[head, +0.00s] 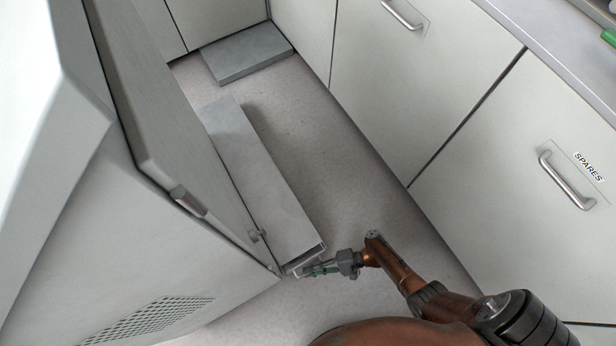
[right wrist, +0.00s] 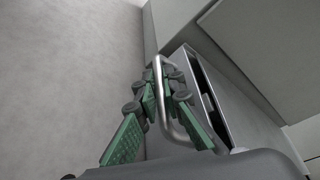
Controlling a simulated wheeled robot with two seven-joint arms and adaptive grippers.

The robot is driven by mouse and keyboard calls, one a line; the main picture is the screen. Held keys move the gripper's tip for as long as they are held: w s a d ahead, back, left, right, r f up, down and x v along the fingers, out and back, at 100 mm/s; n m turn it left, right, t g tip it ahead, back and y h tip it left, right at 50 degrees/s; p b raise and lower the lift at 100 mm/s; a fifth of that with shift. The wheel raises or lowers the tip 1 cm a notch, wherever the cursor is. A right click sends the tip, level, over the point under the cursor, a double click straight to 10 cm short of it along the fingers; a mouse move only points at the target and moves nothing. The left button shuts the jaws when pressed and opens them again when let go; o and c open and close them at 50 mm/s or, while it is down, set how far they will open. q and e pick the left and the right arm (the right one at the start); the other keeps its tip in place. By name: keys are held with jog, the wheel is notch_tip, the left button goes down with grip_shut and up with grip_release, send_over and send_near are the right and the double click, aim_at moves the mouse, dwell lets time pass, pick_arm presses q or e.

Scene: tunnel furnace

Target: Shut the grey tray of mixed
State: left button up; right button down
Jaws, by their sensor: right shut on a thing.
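My right gripper (head: 308,269) is at that near end. In the right wrist view, the green-padded fingers of my right gripper (right wrist: 164,82) are shut around a bare metal bar handle (right wrist: 178,128). The handle is on the grey front of the tray (right wrist: 225,110), and a dark gap shows along the tray's edge. No label reading "mixed" is visible. My left gripper is not in view.
A grey door (head: 175,125) stands open on the left, close beside the tray. A flat grey block (head: 246,54) lies low at the back. A drawer marked SPARES (head: 545,165) is on the right. The pale floor (head: 335,170) between is clear.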

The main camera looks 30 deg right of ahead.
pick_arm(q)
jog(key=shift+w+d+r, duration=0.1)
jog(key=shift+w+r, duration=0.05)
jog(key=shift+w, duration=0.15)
pick_arm(e)
jog(key=shift+w+d, duration=0.2)
jog(key=shift+w, duration=0.25)
jog(key=c, duration=2.4)
grip_release()
jog(key=shift+o, duration=0.4)
jog(key=shift+a, duration=0.1)
jog(key=shift+s, duration=0.1)
jog(key=shift+s+d, duration=0.15)
jog(key=shift+d, duration=0.1)
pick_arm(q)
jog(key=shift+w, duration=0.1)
pick_arm(e)
jog(key=v, duration=1.1)
jog(key=shift+d+r, duration=0.15)
jog(key=shift+d, duration=0.05)
